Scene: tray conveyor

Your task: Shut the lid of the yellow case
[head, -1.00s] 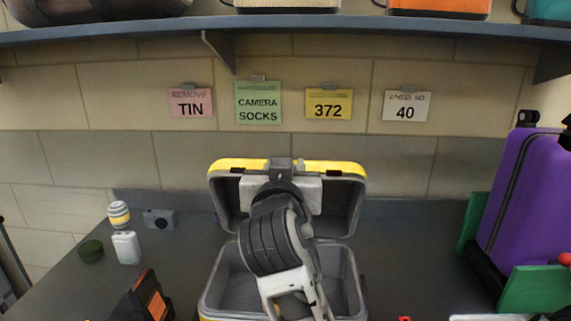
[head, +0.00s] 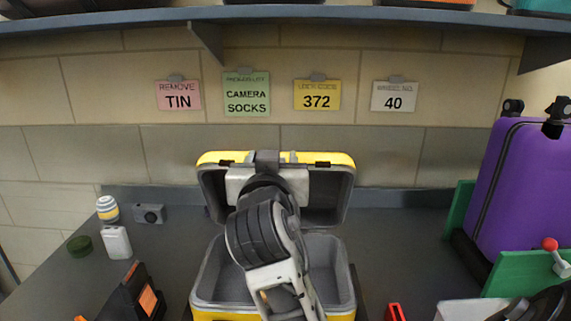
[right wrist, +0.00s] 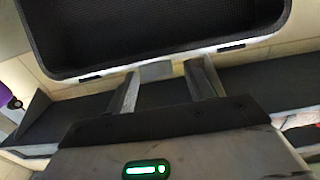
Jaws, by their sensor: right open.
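The yellow case (head: 203,315) stands open on the counter, with a grey, empty-looking interior partly hidden by my arm. Its lid (head: 335,205) is raised at the back, with a yellow rim and dark inner side facing me. My right arm reaches over the case to the lid. In the right wrist view, my right gripper (right wrist: 165,80) is open at the lid's edge, its two fingers either side of a small grey block (right wrist: 157,71). I cannot tell whether they touch it. The lid's dark textured hollow (right wrist: 160,30) fills the top there. My left gripper is not in view.
A purple suitcase (head: 525,190) stands at right between green panels (head: 520,273). At left are a striped jar (head: 107,208), small camera (head: 150,214), white bottle (head: 116,242), green tin (head: 80,246) and black-orange item (head: 140,295). A shelf (head: 290,14) hangs above.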

